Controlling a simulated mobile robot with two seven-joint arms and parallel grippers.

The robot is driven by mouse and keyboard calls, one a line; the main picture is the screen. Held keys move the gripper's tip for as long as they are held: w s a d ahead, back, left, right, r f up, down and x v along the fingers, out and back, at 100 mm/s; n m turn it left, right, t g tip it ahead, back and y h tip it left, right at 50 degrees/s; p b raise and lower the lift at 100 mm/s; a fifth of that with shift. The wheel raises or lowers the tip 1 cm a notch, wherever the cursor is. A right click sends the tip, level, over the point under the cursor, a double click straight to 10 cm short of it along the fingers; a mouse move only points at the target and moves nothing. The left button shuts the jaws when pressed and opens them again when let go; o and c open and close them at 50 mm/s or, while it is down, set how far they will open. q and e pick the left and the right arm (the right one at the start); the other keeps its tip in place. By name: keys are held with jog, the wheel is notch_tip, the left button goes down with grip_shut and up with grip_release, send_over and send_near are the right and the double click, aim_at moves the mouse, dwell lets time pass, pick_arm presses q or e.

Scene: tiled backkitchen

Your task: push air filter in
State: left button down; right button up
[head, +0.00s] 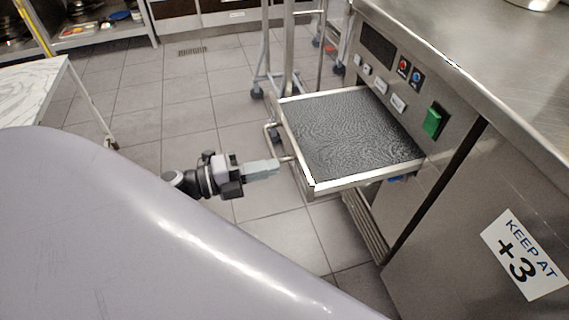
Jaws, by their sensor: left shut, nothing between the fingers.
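The air filter (355,134) is a flat dark mesh panel in a pale metal frame. It sticks out to the left from the front of a steel appliance (455,170), below the control panel. A metal bar handle (277,146) runs along its outer left edge. My left gripper (277,165) is shut and empty, its fingertips at the handle and outer edge of the filter. I cannot tell whether they touch. My right gripper is not in view.
The panel above the filter has a green switch (434,121) and small buttons. A wheeled trolley (290,50) stands behind the filter. A marble-topped table (30,90) is at left. Tiled floor between them is clear.

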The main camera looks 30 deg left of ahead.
pick_arm(q)
jog(key=shift+x, duration=2.05)
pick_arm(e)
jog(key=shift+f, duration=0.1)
pick_arm(q)
jog(key=shift+w+d, duration=0.2)
jog(key=shift+w, duration=0.05)
jog(key=b, duration=0.1)
send_near(378, 151)
jog(key=w+d+r, duration=0.2)
jog(key=r, duration=0.1)
jog(key=shift+w+d, duration=0.3)
jog(key=b+x, duration=0.1)
jog(key=x, duration=0.4)
jog(key=shift+w+d+b, duration=0.15)
jog(key=shift+b, duration=0.15)
jog(key=shift+w+d, duration=0.3)
jog(key=shift+w, duration=0.1)
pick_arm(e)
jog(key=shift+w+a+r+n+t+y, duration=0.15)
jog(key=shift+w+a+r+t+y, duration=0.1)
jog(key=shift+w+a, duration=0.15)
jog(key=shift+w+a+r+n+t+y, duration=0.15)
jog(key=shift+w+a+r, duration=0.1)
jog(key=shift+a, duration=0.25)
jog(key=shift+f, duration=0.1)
